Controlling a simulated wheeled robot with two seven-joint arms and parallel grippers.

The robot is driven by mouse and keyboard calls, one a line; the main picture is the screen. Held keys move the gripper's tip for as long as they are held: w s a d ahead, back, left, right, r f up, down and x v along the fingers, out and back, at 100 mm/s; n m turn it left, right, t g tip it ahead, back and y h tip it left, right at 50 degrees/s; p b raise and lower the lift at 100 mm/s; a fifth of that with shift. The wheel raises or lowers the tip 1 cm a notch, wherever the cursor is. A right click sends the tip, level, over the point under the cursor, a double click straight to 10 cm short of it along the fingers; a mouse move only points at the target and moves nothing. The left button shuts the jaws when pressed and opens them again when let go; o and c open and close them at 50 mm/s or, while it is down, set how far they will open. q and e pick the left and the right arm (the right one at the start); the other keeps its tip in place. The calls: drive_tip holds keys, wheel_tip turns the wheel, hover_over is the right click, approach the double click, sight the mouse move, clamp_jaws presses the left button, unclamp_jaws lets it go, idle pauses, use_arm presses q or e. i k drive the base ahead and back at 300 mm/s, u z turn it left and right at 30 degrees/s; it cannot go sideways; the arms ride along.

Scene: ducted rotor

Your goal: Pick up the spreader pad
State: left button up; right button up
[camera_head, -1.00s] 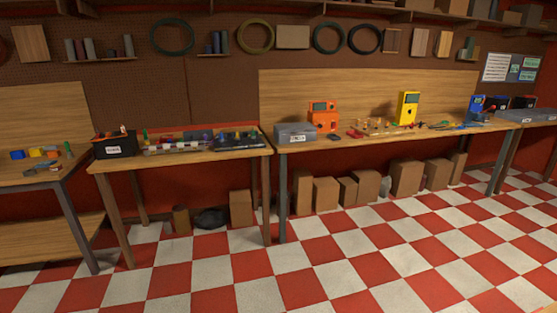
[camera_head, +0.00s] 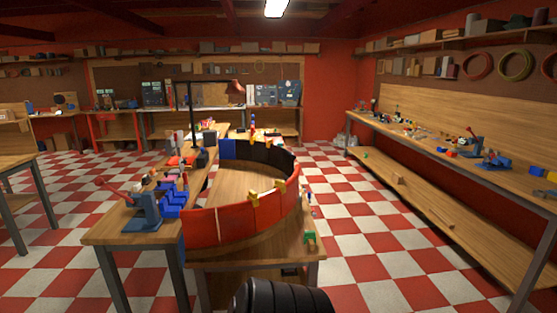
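I cannot pick out the spreader pad for certain among the small parts in the camera_head view. A large curved duct wall (camera_head: 222,226) of red, black and blue panels stands on a wooden table in the middle. Yellow clamps (camera_head: 253,198) sit on its rim. Blue blocks (camera_head: 172,203) and a blue tool with a red lever (camera_head: 146,212) stand on the wooden bench to its left. A small green part (camera_head: 310,238) is at the table's right edge. Neither of my grippers shows.
A long bench (camera_head: 457,165) with small tools and parts runs along the right wall, with a low shelf. Another wooden table (camera_head: 14,161) is at the left. Open checkered floor (camera_head: 350,225) lies between the middle table and the right bench.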

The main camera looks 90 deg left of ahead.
sight(152, 172)
drive_tip(key=u, duration=3.55)
drive_tip(key=i, duration=1.65)
